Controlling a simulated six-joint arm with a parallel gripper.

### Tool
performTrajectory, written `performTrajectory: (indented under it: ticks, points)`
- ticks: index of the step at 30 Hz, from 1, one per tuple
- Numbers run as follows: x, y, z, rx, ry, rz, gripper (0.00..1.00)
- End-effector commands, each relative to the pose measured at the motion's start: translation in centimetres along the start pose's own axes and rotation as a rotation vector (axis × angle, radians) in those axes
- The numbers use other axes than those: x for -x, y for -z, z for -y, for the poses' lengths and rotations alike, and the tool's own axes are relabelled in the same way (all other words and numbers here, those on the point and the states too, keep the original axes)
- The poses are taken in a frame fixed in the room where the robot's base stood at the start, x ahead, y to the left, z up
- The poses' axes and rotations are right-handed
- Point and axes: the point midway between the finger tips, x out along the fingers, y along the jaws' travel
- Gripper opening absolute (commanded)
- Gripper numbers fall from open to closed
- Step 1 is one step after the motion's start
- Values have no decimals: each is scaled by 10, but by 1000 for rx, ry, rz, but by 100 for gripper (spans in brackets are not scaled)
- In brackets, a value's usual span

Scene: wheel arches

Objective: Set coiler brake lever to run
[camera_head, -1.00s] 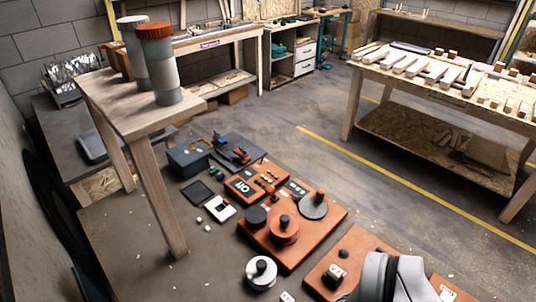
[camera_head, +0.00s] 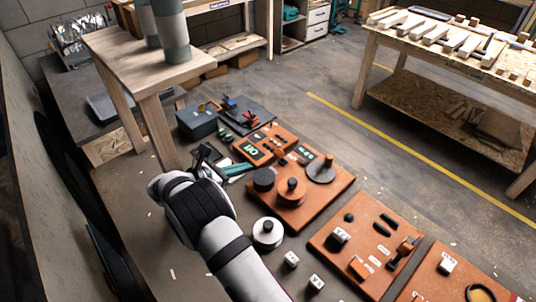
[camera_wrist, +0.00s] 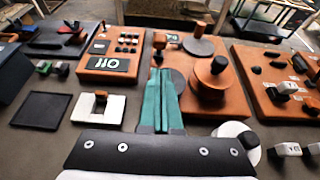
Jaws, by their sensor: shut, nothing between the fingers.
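My gripper (camera_head: 240,170) reaches over the floor-level work area beside the orange board with discs (camera_head: 318,207). In the wrist view its teal fingers (camera_wrist: 164,85) are together and hold nothing. That board carries a coiler-like set of round drums and a flat grey disc (camera_wrist: 198,46).
A smaller orange control panel (camera_wrist: 113,66), a dark square tray (camera_wrist: 42,110) and a blue-grey box (camera_head: 196,123) lie nearby. A white drum (camera_head: 267,233) stands close to my arm. A wooden stand (camera_head: 150,88) rises behind it. Open floor lies beyond the boards.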

Motion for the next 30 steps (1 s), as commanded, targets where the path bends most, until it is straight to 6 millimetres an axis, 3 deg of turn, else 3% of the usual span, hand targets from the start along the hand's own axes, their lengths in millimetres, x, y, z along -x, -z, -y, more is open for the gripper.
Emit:
performTrajectory:
  ticks: [11,21,30]
  points:
    - [-8,0,0,0,1,1,0]
    - [-73,0,1,-1,4,0,0]
    - [-100,0,1,-1,1,-1,0]
